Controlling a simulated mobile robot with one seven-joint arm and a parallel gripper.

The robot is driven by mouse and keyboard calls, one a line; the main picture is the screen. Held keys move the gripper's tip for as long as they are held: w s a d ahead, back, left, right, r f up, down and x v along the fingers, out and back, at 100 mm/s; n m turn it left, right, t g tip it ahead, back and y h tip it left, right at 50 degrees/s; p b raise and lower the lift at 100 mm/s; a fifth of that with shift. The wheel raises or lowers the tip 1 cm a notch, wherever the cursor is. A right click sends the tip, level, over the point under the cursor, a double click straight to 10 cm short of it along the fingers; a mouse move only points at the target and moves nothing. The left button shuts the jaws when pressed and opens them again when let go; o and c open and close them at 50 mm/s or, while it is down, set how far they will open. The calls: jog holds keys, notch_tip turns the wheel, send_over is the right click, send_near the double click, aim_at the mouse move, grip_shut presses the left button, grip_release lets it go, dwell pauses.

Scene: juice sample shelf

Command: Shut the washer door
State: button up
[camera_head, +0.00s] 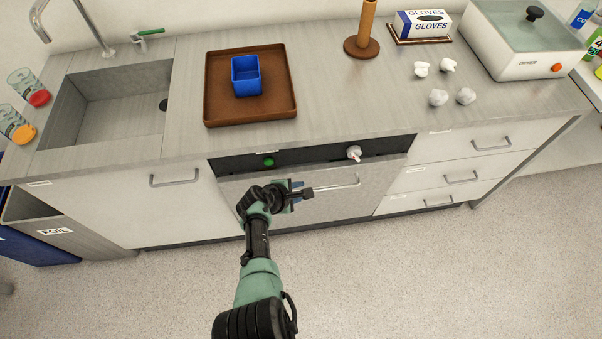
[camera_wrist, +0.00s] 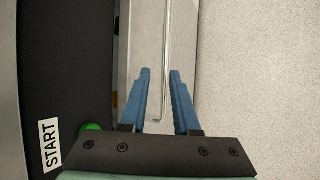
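The washer door (camera_head: 345,195) is a light grey panel with a bar handle (camera_head: 337,187), set under the counter below a black control panel (camera_head: 310,157). Its top edge seems to stand a little out from the panel, with a narrow dark gap; how far it is open is hard to tell. My gripper (camera_head: 302,193) is in front of the door near the handle's left part.
A green button (camera_head: 269,162) and a white knob (camera_head: 354,153) are on the panel. A brown tray (camera_head: 212,92) with a blue cup (camera_head: 246,76) stands on the counter above. Drawers (camera_head: 455,175) are to the right. The floor (camera_head: 440,270) in front is clear.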

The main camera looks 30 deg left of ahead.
jog(key=shift+p+v, duration=0.85)
jog(key=shift+v, duration=0.15)
jog(key=shift+w+a+r, duration=0.1)
jog(key=shift+w+r, duration=0.05)
jog(key=shift+r, duration=0.05)
jog(key=p+v, duration=0.5)
jog(key=v, duration=0.7)
jog(key=shift+s+r, duration=0.25)
jog(key=shift+s, duration=0.05)
